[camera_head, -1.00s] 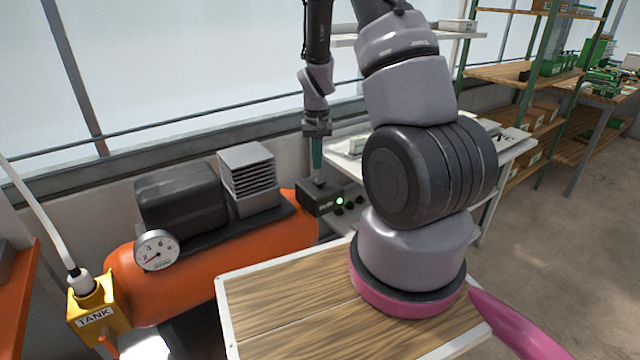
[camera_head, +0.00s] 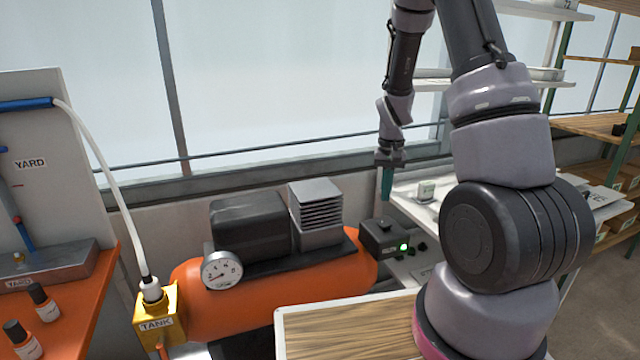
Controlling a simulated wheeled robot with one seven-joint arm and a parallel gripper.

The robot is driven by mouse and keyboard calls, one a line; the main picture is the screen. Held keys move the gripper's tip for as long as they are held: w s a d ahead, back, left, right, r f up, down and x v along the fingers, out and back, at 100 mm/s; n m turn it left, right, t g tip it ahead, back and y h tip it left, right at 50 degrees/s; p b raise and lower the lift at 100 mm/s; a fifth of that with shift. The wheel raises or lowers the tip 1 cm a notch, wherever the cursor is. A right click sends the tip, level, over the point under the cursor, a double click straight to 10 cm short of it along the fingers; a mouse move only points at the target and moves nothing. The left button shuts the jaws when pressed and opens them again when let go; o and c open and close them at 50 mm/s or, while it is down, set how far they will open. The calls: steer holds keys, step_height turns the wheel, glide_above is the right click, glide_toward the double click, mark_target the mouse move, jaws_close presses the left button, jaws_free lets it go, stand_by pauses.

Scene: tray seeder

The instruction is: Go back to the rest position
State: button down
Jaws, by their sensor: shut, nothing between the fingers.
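My gripper (camera_head: 387,184) hangs at the end of my arm, right of the middle of the view. Its narrow teal fingers point down, shut and empty. They are just above, in the picture, a dark switch box with a lit green lamp (camera_head: 383,237) on the orange compressor (camera_head: 262,292). I cannot tell how far the fingertips are from the box, but they look apart from it.
A pressure gauge (camera_head: 221,270) sits on the compressor's front. A yellow TANK block (camera_head: 158,318) with a white hose stands left of it. An orange bench (camera_head: 80,320) with small bottles is at far left. White shelving (camera_head: 425,205) stands behind my arm.

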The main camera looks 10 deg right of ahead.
steer(key=s+a+r+t+y, duration=0.1)
steer(key=s+a+r+t, duration=0.15)
steer(key=r, duration=0.65)
steer(key=s+a+r+t, duration=0.1)
steer(key=s+a+r, duration=0.15)
steer(key=r, duration=0.75)
steer(key=s+a+r+t+y, duration=0.1)
steer(key=s+a+r+t, duration=0.2)
steer(key=s+r, duration=1)
steer(key=s, duration=0.2)
steer(key=shift+s+t, duration=0.35)
steer(key=shift+s, duration=0.05)
steer(key=shift+r, duration=0.1)
